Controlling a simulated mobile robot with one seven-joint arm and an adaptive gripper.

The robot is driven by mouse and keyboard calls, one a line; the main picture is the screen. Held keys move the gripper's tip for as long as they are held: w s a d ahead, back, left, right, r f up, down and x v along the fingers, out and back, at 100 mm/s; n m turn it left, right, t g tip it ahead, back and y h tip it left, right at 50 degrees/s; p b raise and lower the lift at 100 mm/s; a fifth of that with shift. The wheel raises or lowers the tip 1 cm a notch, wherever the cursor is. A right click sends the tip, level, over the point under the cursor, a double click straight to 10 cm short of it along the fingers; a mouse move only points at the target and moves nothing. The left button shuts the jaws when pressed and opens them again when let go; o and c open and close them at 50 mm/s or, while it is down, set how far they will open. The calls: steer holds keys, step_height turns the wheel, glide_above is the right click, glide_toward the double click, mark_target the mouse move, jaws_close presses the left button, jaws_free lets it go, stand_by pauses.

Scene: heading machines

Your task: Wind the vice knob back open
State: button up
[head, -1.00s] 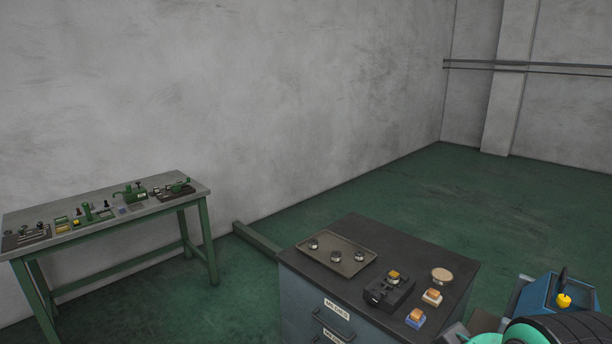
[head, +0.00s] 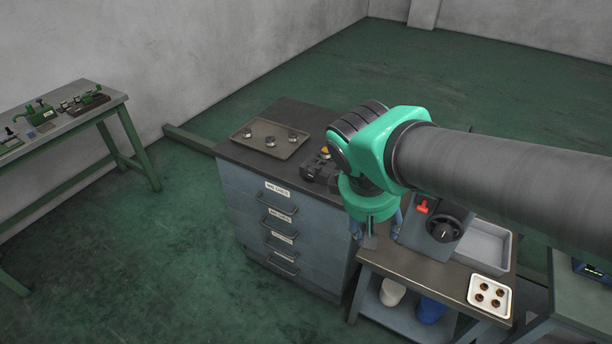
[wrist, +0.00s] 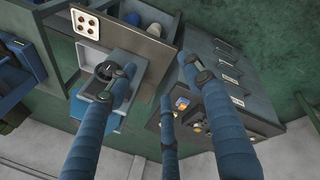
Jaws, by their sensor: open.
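A small black block that looks like the vice (head: 318,168) sits on the dark cabinet top, right of the tray. A yellow piece shows on it. My arm hides its right side, and I cannot make out the knob. In the head view my gripper (head: 373,232) hangs in front of the cabinet's right end, apart from the vice. In the wrist view my gripper (wrist: 160,80) has its blue fingers spread wide with nothing between them. Small orange-topped blocks, one on a blue base (wrist: 182,103), show beyond the fingers.
A tray (head: 240,131) with several round parts lies on the cabinet. A white plate (head: 489,295) lies on the bench's front. Floor left of the cabinet is clear.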

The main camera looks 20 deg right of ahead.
steer(key=w+d+f+n+g+h+p, duration=0.2)
steer(key=w+d+f+n+h, duration=0.15)
steer(key=w+n+h, duration=0.45)
steer(key=n+t+h+p, duration=0.2)
steer(key=n+t+p, duration=0.2)
steer(key=n+t, duration=0.95)
glide_toward(308, 175)
steer(key=shift+n+g, duration=0.75)
steer(key=shift+n, duration=0.1)
steer(key=v, duration=0.5)
steer(key=shift+w+a+r, duration=0.15)
steer(key=shift+a+r, duration=0.1)
steer(key=shift+r, duration=0.1)
steer(key=b+x, duration=0.1)
steer(key=x, duration=1.3)
steer(key=shift+r, duration=0.1)
steer(key=shift+c, duration=0.2)
steer(key=c, duration=1.1)
